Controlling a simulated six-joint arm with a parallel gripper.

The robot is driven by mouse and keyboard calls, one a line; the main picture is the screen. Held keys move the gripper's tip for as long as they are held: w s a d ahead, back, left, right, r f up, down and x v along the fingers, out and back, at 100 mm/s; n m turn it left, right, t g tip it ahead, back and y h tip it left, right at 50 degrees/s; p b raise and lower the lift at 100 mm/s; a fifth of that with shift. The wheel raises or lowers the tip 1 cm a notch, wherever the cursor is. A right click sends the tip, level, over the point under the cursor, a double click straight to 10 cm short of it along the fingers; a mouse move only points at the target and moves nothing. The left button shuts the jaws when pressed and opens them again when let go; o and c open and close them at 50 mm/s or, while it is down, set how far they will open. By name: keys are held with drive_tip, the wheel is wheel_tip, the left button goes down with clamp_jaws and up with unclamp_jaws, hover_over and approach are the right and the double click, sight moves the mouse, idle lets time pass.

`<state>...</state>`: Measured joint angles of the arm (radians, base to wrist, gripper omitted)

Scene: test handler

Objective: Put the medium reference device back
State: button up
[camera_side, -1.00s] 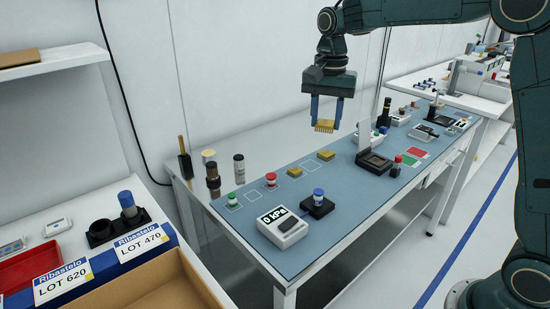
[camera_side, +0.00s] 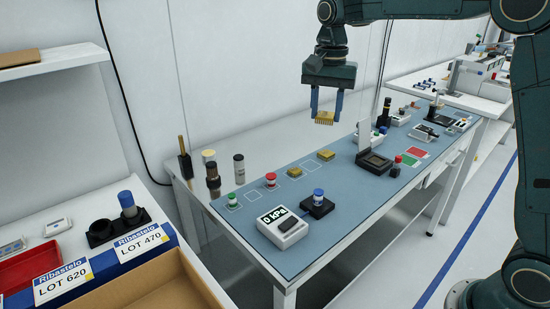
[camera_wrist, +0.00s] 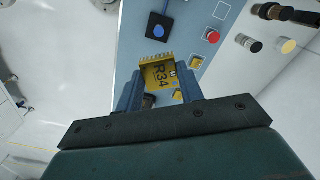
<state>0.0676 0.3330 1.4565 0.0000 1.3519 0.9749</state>
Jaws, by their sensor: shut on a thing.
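My gripper (camera_side: 327,105) is shut on a gold, comb-edged device (camera_side: 324,118) and holds it in the air above the blue bench mat. In the wrist view the held device (camera_wrist: 158,74) shows the marking R34 between my fingers (camera_wrist: 160,98). Two other gold devices lie on the mat, a nearer one (camera_side: 295,171) and a farther one (camera_side: 326,155). An empty white outline (camera_side: 310,167) lies between them. In the wrist view two gold pieces (camera_wrist: 195,62) (camera_wrist: 178,95) show beside the held device, the lower one partly hidden.
A white kPa meter (camera_side: 283,228) and a black block with a blue knob (camera_side: 317,205) stand at the near end. A red button (camera_side: 270,180) stands near the outlines. A clear upright panel (camera_side: 370,110) and a black socket (camera_side: 374,162) stand farther right.

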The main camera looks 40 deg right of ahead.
drive_tip(key=shift+w+d, duration=0.25)
drive_tip(key=shift+w, duration=0.4)
drive_tip(key=w+d+m, duration=0.3)
drive_tip(key=w+d, duration=0.2)
drive_tip(key=w, duration=0.4)
drive_tip(key=m, duration=0.3)
hover_over(310, 166)
wheel_tip(310, 166, down, 6)
drive_tip(key=shift+d+r, duration=0.1)
drive_tip(key=shift+f, duration=7.15)
drive_tip(key=shift+f, duration=0.1)
drive_tip(key=shift+f, duration=2.75)
drive_tip(key=shift+f, duration=0.15)
